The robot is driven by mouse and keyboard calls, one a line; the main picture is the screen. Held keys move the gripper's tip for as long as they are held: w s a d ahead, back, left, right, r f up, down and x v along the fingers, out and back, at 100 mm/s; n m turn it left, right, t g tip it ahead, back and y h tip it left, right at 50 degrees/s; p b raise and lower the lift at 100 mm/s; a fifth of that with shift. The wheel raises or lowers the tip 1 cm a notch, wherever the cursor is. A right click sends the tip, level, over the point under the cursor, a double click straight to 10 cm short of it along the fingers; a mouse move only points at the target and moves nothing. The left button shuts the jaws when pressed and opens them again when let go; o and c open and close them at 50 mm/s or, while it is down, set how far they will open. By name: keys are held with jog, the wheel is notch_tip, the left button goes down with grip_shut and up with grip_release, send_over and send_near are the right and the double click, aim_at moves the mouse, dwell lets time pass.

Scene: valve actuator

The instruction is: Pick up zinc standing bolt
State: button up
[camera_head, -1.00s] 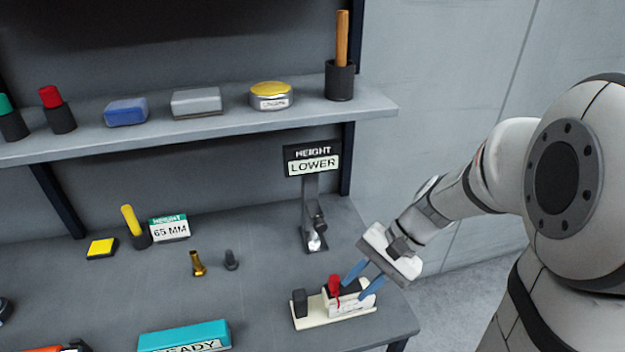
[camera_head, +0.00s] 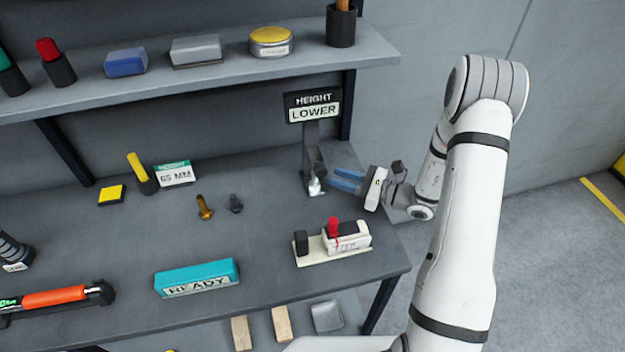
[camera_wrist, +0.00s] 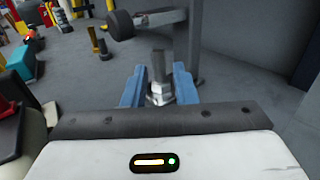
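The zinc bolt (camera_head: 315,184) stands upright, silvery, on the bench at the foot of the height stand. My gripper (camera_head: 333,179) is open, low over the bench, its blue fingers pointing left at the bolt, with the tips just right of it. In the wrist view the bolt (camera_wrist: 158,92) shows a grey shank and a shiny hex part at its foot. It appears in the gap between the two open fingers (camera_wrist: 158,70), with space on both sides. I cannot tell whether the tips reach past it.
The height stand sign (camera_head: 313,107) reads LOWER, close behind the bolt. A white fixture with a red lever (camera_head: 335,243) sits in front of my gripper. A brass bolt (camera_head: 204,207) and dark bolt (camera_head: 236,203) stand to the left. A shelf (camera_head: 200,80) hangs above.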

aim_at(314, 178)
jog(key=p+x, duration=0.1)
jog(key=x, duration=0.3)
jog(key=p+x, duration=0.2)
jog(key=x, duration=0.1)
jog(key=shift+s+a, duration=0.1)
jog(key=shift+a, duration=0.35)
jog(key=shift+c, duration=0.2)
grip_shut()
